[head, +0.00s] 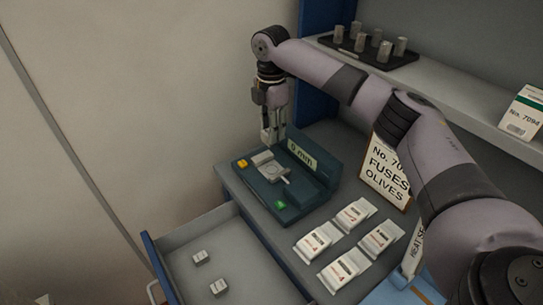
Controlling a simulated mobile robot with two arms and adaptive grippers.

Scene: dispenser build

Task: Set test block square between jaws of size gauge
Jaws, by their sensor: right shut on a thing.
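The size gauge (310,192) is a dark teal device on the bench, with a yellow button, a green button and a display reading "0 mm". Its pale metal jaws (268,166) lie on its top. My right gripper (270,134) points down just above the back of the gauge. It is shut on a small pale piece, which looks like the test block; the fingers hide most of it. I cannot tell whether it touches the gauge. My left gripper is not in view.
An open drawer (185,237) in front holds small pale blocks (200,257). Several white packets (317,241) lie right of the gauge. A sign (384,176) reading "FUSES OLIVES" stands behind them. A shelf above holds a dark tray (352,46) of grey cylinders and a labelled box (524,112).

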